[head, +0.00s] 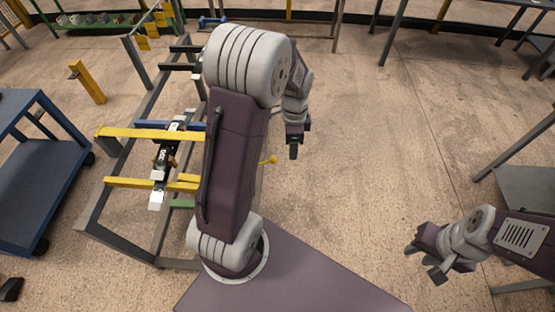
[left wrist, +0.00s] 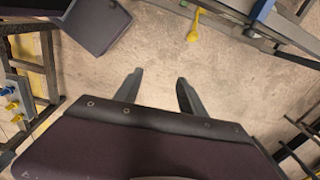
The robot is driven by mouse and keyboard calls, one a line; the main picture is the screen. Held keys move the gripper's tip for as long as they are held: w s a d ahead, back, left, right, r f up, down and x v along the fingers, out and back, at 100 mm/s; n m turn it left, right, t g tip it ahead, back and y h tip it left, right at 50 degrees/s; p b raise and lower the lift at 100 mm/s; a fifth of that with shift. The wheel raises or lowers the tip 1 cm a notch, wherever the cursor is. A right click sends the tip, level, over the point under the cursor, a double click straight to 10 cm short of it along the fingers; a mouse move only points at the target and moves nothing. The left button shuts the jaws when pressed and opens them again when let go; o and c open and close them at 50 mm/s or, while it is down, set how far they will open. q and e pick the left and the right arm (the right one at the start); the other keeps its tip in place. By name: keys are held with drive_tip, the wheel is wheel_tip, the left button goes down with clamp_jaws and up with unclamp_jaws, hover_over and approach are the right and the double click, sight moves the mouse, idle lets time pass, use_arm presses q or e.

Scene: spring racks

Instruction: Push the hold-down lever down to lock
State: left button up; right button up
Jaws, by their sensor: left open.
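The hold-down lever is probably the yellow rod with a round knob (head: 269,160). It sticks out to the right from the rack, and its base is hidden behind my left arm. A yellow lever also shows in the left wrist view (left wrist: 194,25), at the top, beyond the fingertips. My left gripper (head: 293,151) points down, to the right of the knob and apart from it. In the left wrist view its fingers (left wrist: 160,82) are spread with only floor between them. My right gripper (head: 425,262) is open and empty at the lower right, far from the lever.
The grey metal rack (head: 141,105) with yellow crossbars (head: 150,133) stands left of my left arm. A blue cart (head: 40,160) is at the far left. A grey table (head: 530,190) stands at the right. The floor between the rack and that table is clear.

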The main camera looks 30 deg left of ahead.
use_arm(q)
drive_tip(key=w+a+f+m+b, duration=0.2)
drive_tip(key=w+a+f+b, duration=0.15)
drive_tip(key=a+f, duration=0.35)
drive_tip(key=m+g+b, duration=0.1)
drive_tip(key=m, duration=0.1)
hover_over(272, 158)
drive_tip(key=f, duration=0.5)
drive_tip(key=shift+w+d+f, duration=0.2)
drive_tip(key=shift+w+f, duration=0.15)
drive_tip(key=shift+s+a+f, duration=0.1)
drive_tip(key=shift+a+f, duration=0.05)
drive_tip(key=shift+a, duration=0.15)
drive_tip(key=shift+d+f, duration=0.1)
drive_tip(key=shift+f, duration=0.1)
drive_tip(key=f, duration=0.7)
drive_tip(key=shift+s+f, duration=0.2)
drive_tip(key=shift+f, duration=0.15)
drive_tip(key=shift+d+f, duration=0.1)
drive_tip(key=shift+f, duration=0.2)
use_arm(e)
drive_tip(key=f, duration=0.5)
drive_tip(key=shift+w+f, duration=0.35)
drive_tip(key=shift+w, duration=0.05)
use_arm(q)
clamp_jaws()
